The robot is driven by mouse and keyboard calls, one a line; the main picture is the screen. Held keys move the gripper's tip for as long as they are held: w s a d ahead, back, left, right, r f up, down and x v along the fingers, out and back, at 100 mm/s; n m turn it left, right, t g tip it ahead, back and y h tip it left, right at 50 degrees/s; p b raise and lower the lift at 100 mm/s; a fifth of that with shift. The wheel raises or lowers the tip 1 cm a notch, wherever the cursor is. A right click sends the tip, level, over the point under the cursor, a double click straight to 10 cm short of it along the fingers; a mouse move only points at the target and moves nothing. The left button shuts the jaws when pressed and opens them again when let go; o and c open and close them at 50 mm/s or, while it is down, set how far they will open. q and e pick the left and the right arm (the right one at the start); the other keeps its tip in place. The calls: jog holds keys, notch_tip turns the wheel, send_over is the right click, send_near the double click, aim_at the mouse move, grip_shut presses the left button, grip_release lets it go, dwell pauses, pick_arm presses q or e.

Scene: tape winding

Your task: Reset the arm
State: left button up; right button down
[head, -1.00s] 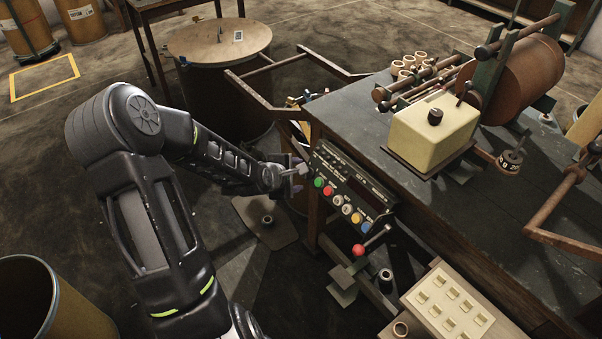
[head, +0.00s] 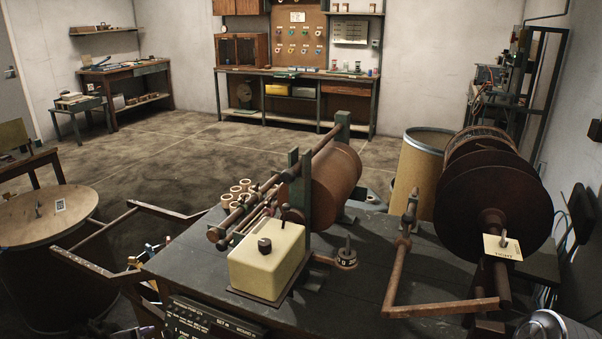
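No gripper shows in the head view now. A silver and dark rounded part at the bottom right corner looks like a piece of my own arm, and its hand is out of sight. The winding machine stands on a dark workbench (head: 190,256). It has a cream box with a black knob (head: 264,260), a copper-brown drum (head: 337,175) and several horizontal rods. The control panel (head: 205,322) shows only its top part at the bottom edge. Its coloured buttons and the red-knobbed lever are out of view.
A large dark reel (head: 493,215) with a small tag (head: 502,247) stands at the right. A rusty bent arm (head: 400,270) crosses the bench's right side. A tan barrel (head: 420,165) stands behind. A round wooden lid (head: 45,215) is at the left. The floor (head: 190,150) beyond is clear.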

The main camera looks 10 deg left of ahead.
pick_arm(q)
jog(key=s+d+f+m+g+h, duration=0.2)
jog(key=s+d+f+m, duration=0.2)
jog(key=d+f+m, duration=0.4)
jog(key=s+d+f+m+g+h, duration=0.2)
jog(key=s+d+f+m, duration=0.3)
jog(key=d, duration=0.5)
jog(key=s+d+f+m+g, duration=0.2)
jog(key=s+d+m, duration=0.1)
jog(key=s+d, duration=0.4)
jog(key=s+d+f+m+g+h+p, duration=0.1)
jog(key=s+d+f+m+g, duration=0.2)
jog(key=s+d, duration=0.4)
jog(key=d+m, duration=0.1)
jog(key=d, duration=0.2)
jog(key=shift+f+m+h+p, duration=0.3)
